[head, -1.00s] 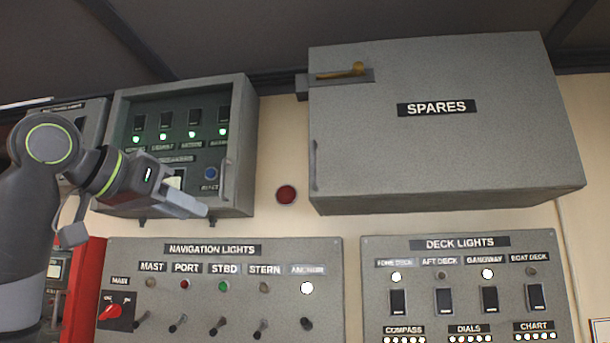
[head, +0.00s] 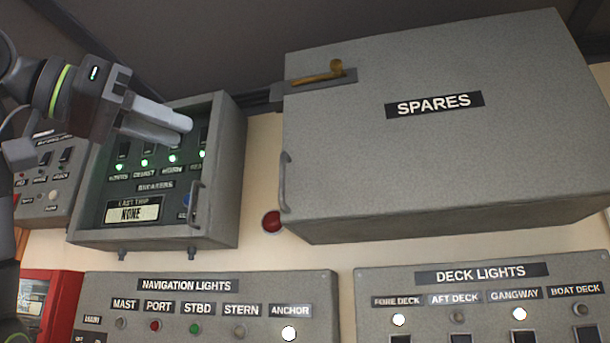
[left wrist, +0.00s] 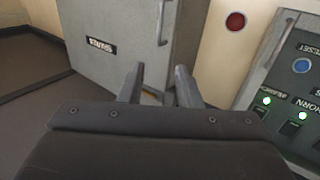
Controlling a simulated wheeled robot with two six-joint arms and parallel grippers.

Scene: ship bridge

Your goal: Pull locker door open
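The grey spares locker (head: 440,150) hangs at the upper right of the head view, its door shut. A brass latch lever (head: 322,74) sits at its top left corner, and a grey bar handle (head: 285,182) is low on the door's left edge. My left gripper (head: 184,132) is left of the locker, in front of the breaker box, apart from latch and handle. In the left wrist view its two fingers (left wrist: 158,82) are spread and empty; the locker (left wrist: 110,45) and handle (left wrist: 163,22) show beyond them. My right gripper is not in view.
A breaker box (head: 228,170) with lit green lamps is on the wall left of the locker. A red button (head: 272,221) is between them. The navigation lights panel (head: 215,310) and deck lights panel (head: 570,262) are below.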

